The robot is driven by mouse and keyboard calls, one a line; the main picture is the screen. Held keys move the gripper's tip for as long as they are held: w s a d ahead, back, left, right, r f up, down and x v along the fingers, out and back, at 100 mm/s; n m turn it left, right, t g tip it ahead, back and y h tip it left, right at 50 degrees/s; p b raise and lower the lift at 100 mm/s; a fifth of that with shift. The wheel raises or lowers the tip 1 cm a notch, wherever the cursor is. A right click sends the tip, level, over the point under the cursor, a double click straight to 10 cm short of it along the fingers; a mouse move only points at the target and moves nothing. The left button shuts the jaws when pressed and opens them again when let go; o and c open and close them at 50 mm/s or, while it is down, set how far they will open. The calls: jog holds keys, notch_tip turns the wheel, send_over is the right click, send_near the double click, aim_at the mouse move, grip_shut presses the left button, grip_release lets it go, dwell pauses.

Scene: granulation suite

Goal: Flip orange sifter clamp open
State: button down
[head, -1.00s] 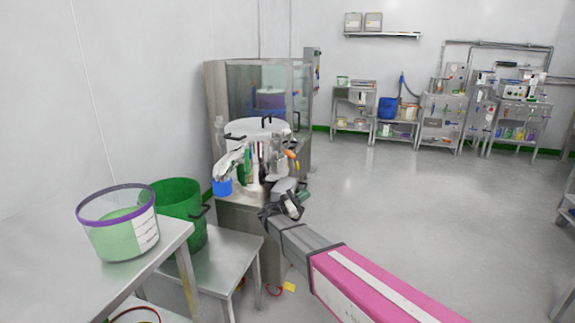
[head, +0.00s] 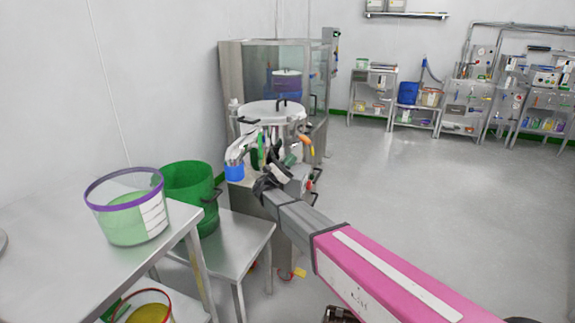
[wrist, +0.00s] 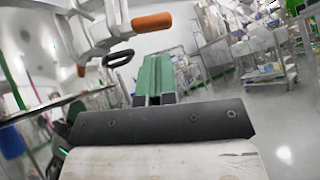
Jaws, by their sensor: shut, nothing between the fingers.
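The sifter (head: 272,112) is a round metal machine with a pale lid and black handles. The orange clamp handle (head: 306,139) sticks out at its right side. In the wrist view the orange handle (wrist: 151,22) is near the top, on a metal clamp bracket, above and left of my fingers. A smaller orange tip (wrist: 81,70) shows further left. My gripper (head: 290,160) is at the sifter's front, below and left of the orange handle. Its green fingers also show in the wrist view (wrist: 155,75), shut, empty and apart from the handle.
A blue cup-like part (head: 234,172) hangs at the sifter's left. A green bucket (head: 188,185) and a purple-rimmed tub (head: 127,215) stand on steel tables at the left. Open floor (head: 430,200) lies to the right. Shelving (head: 440,120) is far behind.

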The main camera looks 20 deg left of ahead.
aim_at(303, 141)
jog(key=shift+x, duration=2.75)
jog(key=shift+s+d+r+n+t+y, duration=0.15)
jog(key=shift+n+t+y, duration=0.25)
jog(key=shift+n+t, duration=0.25)
jog(key=shift+r+n+t+y, duration=0.1)
jog(key=shift+n+t+y, duration=0.25)
jog(key=shift+n, duration=0.1)
jog(key=shift+s+d+r+n+t+y, duration=0.15)
jog(key=shift+r+n+t+y, duration=0.15)
jog(key=shift+n+t+y, duration=0.6)
jog(key=shift+s+d+r+n+t+y, duration=0.15)
jog(key=shift+r+n+t+y, duration=0.15)
jog(key=shift+n+y, duration=0.6)
jog(key=shift+s+d+r+n+t+y, duration=0.2)
jog(key=shift+n+t+y, duration=0.4)
jog(key=shift+n, duration=0.7)
jog(key=n+y, duration=0.1)
jog(key=r+n+t+y, duration=0.1)
jog(key=n, duration=0.1)
jog(key=r+n+y, duration=0.1)
jog(key=shift+w+n+t+y, duration=0.15)
jog(key=shift+n+t+y, duration=0.2)
jog(key=shift+n+t, duration=0.05)
jog(key=shift+r, duration=0.1)
